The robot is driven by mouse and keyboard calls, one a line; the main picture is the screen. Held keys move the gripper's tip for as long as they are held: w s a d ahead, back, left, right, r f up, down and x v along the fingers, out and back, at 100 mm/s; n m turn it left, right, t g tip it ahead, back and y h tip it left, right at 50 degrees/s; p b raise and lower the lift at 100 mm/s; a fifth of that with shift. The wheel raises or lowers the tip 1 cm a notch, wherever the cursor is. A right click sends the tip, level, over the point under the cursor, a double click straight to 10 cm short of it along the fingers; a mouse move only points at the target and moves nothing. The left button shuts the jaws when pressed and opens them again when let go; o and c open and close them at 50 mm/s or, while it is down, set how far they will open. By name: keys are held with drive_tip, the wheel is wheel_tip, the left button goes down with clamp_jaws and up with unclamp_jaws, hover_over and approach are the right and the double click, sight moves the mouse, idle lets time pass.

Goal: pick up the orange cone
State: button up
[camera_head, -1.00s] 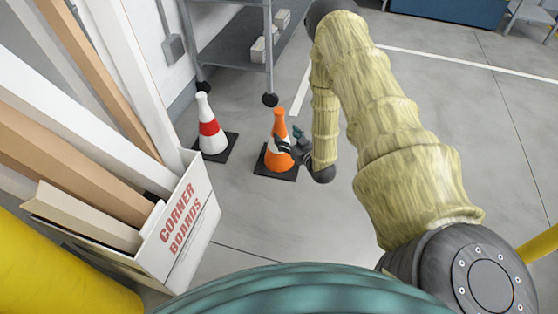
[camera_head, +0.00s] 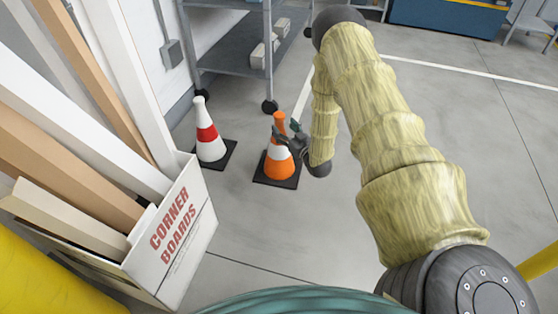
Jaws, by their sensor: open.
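The orange cone (camera_head: 278,167) stands upright on its dark square base on the grey floor, with a white band around its middle. My gripper (camera_head: 284,135) is open at the cone's upper part, coming in from the right. One dark finger shows in front of the orange tip and the other by its right side. I cannot tell whether the fingers touch the cone. A white cone with a red band (camera_head: 208,132) stands upright to its left on its own dark base.
A white box of corner boards (camera_head: 172,230) stands at the left front, with long boards leaning in it. A grey wheeled shelf rack (camera_head: 234,52) stands behind the cones. A yellow post (camera_head: 50,270) lies at the lower left.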

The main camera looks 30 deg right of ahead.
sight(282, 126)
drive_tip(key=w+b, duration=0.1)
drive_tip(key=w, duration=0.1)
drive_tip(key=w+b, duration=0.1)
drive_tip(key=shift+w+d+f+b, duration=0.2)
drive_tip(key=shift+w+f+b, duration=0.05)
drive_tip(key=shift+w+b, duration=0.1)
drive_tip(key=shift+w+r, duration=0.15)
drive_tip(key=shift+w, duration=0.45)
clamp_jaws()
